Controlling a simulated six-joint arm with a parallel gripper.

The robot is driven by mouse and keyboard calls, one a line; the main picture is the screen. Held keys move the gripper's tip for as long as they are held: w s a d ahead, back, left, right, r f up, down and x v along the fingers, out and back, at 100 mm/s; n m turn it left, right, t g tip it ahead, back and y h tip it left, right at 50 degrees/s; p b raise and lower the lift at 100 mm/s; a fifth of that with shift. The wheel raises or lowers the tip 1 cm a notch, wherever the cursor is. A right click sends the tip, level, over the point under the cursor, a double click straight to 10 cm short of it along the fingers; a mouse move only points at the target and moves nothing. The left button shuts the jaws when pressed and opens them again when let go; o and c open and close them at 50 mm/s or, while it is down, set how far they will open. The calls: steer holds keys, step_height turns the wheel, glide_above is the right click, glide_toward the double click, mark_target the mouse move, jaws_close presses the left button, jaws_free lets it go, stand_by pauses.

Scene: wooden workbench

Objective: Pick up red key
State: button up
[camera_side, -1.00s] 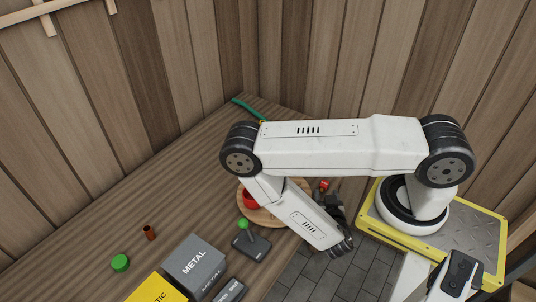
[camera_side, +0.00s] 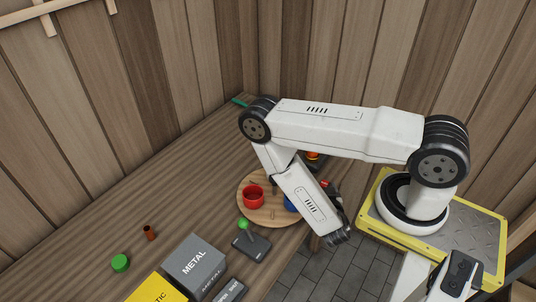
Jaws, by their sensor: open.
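I cannot make out a red key for certain. A small red piece (camera_side: 325,184) shows just right of my forearm, close to the dark parts of my gripper (camera_side: 334,196); I cannot tell whether it is the key. My gripper is mostly hidden behind the forearm, near the bench's right edge. It is open, and I see nothing clearly held in it.
A round wooden board (camera_side: 256,212) carries a red cup (camera_side: 253,196) and a blue item (camera_side: 290,203). A green-knobbed joystick (camera_side: 243,224) stands in front. A grey METAL box (camera_side: 194,263), a green cap (camera_side: 120,262) and a brown cylinder (camera_side: 150,233) are at left. An orange-red item (camera_side: 313,155) sits behind my arm.

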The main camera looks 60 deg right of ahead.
stand_by(0.4)
jaws_close()
steer(key=shift+r, duration=0.15)
step_height(320, 180, up, 10)
stand_by(1.0)
stand_by(0.6)
